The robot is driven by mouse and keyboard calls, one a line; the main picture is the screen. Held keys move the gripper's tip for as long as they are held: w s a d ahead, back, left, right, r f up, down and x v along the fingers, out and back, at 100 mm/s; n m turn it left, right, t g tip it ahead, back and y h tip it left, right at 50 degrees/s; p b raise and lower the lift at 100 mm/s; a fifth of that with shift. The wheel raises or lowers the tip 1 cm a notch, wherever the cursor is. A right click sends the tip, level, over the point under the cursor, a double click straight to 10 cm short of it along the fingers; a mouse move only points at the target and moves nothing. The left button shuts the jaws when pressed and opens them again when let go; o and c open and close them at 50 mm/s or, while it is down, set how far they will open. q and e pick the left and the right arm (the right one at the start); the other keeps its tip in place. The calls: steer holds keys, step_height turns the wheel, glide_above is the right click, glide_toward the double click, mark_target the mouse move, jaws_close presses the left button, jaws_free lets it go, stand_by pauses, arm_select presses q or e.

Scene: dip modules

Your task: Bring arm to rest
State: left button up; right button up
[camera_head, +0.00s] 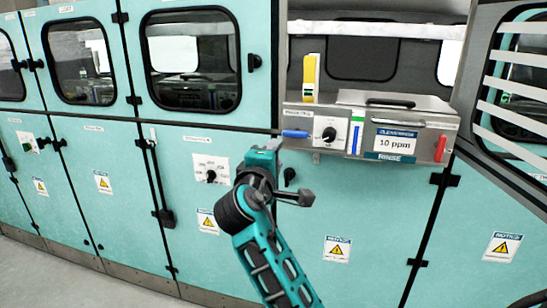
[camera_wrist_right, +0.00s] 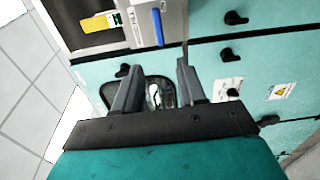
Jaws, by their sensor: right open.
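My right arm (camera_head: 272,262) reaches up from the bottom middle of the head view, in front of the teal cabinets. Its gripper (camera_head: 297,187) points right, below the metal rinse unit (camera_head: 345,115). In the right wrist view the two dark fingers of the gripper (camera_wrist_right: 157,80) stand apart with nothing held between them. The cabinet front lies beyond the fingertips. My left gripper is in neither view.
The rinse unit has a blue handle (camera_head: 296,134), a black knob (camera_head: 329,134), a red handle (camera_head: 440,148) and a "10 ppm" label (camera_head: 395,142). A yellow and white piece (camera_head: 310,77) stands upright on it.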

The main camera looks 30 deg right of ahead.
stand_by(0.5)
steer(key=s+a+f+y, duration=0.2)
steer(key=f+y, duration=0.1)
steer(key=f, duration=0.4)
steer(key=s+a+f+t+y, duration=0.1)
steer(key=a+f+y, duration=0.2)
steer(key=f, duration=0.5)
steer(key=s+a+f+y, duration=0.2)
steer(key=f+y, duration=0.1)
steer(key=f, duration=0.4)
steer(key=s+a+f+m+g+y, duration=0.1)
steer(key=s+a+f+m+y, duration=0.2)
steer(key=s+f, duration=0.4)
steer(key=s+a+f+m+g+y, duration=0.1)
steer(key=s+a+f+m+y, duration=0.2)
steer(key=s, duration=0.8)
step_height(320, 180, down, 4)
steer(key=shift+a+f+y, duration=0.2)
steer(key=shift+a+y, duration=0.1)
steer(key=shift+a, duration=0.65)
steer(key=shift+d, duration=0.1)
